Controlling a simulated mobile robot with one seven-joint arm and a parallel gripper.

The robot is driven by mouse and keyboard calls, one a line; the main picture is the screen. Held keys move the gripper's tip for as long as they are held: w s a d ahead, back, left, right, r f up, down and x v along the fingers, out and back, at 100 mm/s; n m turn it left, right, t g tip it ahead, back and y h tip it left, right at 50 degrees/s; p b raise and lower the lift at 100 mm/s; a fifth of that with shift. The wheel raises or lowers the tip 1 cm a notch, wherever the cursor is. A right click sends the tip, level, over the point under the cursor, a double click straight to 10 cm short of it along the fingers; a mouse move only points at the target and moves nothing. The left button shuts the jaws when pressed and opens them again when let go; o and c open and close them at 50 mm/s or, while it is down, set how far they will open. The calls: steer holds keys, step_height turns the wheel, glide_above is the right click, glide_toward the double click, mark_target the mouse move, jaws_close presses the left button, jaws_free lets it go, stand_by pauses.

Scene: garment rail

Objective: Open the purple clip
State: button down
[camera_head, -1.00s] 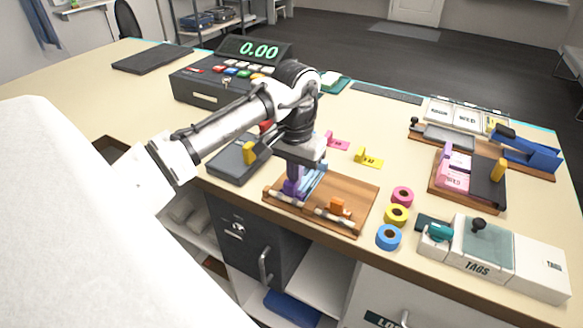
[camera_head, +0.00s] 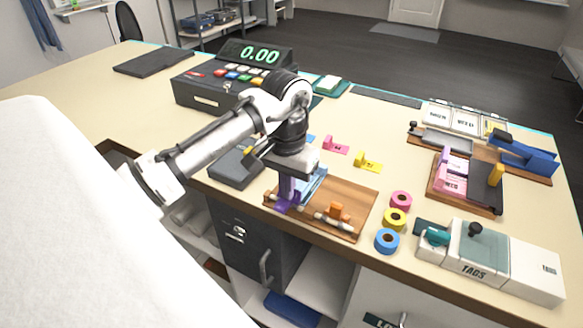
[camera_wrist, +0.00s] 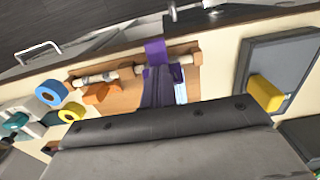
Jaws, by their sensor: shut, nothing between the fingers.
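The purple clip (camera_head: 283,207) is at the left end of the light rod along the front of a wooden board (camera_head: 352,192). In the wrist view its purple flap (camera_wrist: 155,52) lies across the rod and reaches past it towards the table's front edge. My gripper (camera_head: 288,197) points down over the clip, its fingers together and empty. In the wrist view the fingertips (camera_wrist: 157,72) are right behind the flap; I cannot tell whether they touch it. Blue-white sheets (camera_wrist: 180,90) lie beside the fingers.
Pink, yellow and blue tape rolls (camera_head: 387,240) stand right of the board. A grey pad with a yellow piece (camera_wrist: 265,93) lies on its other side. A tag box (camera_head: 487,258) and a cash register (camera_head: 215,88) are further off. The table edge is close in front.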

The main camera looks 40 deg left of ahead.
steer(key=shift+r+p, duration=0.6)
steer(key=shift+r, duration=0.25)
step_height(320, 180, up, 6)
steer(key=p, duration=0.5)
steer(key=shift+s, duration=0.35)
steer(key=shift+r, duration=0.1)
